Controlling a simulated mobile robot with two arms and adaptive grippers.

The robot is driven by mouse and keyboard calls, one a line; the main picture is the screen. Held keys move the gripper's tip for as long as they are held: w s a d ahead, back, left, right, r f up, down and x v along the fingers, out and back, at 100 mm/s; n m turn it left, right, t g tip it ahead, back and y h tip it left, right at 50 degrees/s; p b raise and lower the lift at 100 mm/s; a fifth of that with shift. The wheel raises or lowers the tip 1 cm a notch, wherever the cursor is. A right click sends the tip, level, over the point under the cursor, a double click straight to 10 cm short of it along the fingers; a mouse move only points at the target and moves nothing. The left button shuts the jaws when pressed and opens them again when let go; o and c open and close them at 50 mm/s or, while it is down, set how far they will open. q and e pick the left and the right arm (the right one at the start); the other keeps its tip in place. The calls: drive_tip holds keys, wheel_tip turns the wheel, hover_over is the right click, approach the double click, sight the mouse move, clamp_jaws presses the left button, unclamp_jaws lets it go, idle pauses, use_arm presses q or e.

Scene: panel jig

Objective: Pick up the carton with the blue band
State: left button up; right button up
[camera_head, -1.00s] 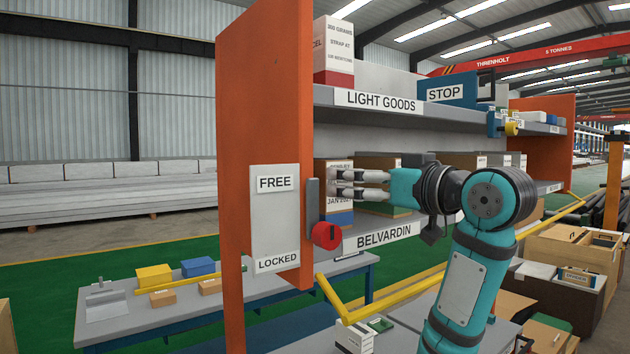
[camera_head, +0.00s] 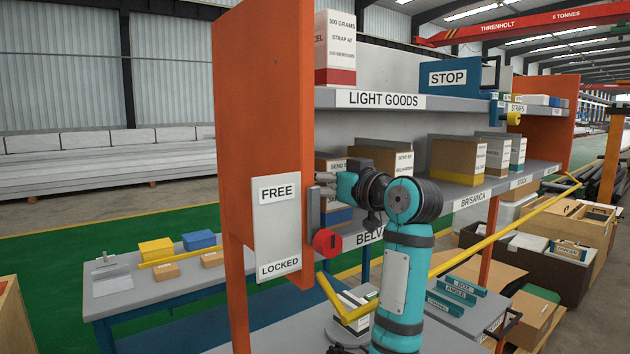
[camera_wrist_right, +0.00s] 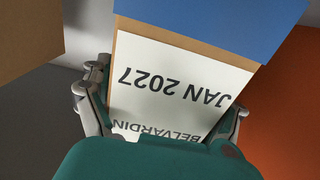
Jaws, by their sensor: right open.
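The carton with the blue band (camera_head: 338,215) stands on the lower shelf just behind the orange end panel, partly hidden by the lever and my arm. In the right wrist view the carton (camera_wrist_right: 170,90) appears upside down, with a white label reading JAN 2027 and BELVARDIN and the blue band (camera_wrist_right: 215,25) at the top. My right gripper (camera_wrist_right: 165,100) is open, with one finger on each side of the carton's labelled face. Contact cannot be told. In the head view the gripper (camera_head: 318,184) is at the carton's front. My left gripper is not in view.
The orange end panel (camera_head: 262,90) stands close left of my gripper, with a lever and red knob (camera_head: 327,242). A brown carton (camera_head: 395,160) stands to the right on the shelf. The upper shelf (camera_head: 440,103) is overhead. A yellow rail (camera_head: 490,238) runs in front.

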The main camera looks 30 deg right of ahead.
drive_tip(key=shift+s, duration=0.1)
drive_tip(key=shift+c, duration=0.8)
drive_tip(key=c, duration=1.4)
drive_tip(key=shift+o, duration=0.2)
drive_tip(key=shift+r, duration=0.2)
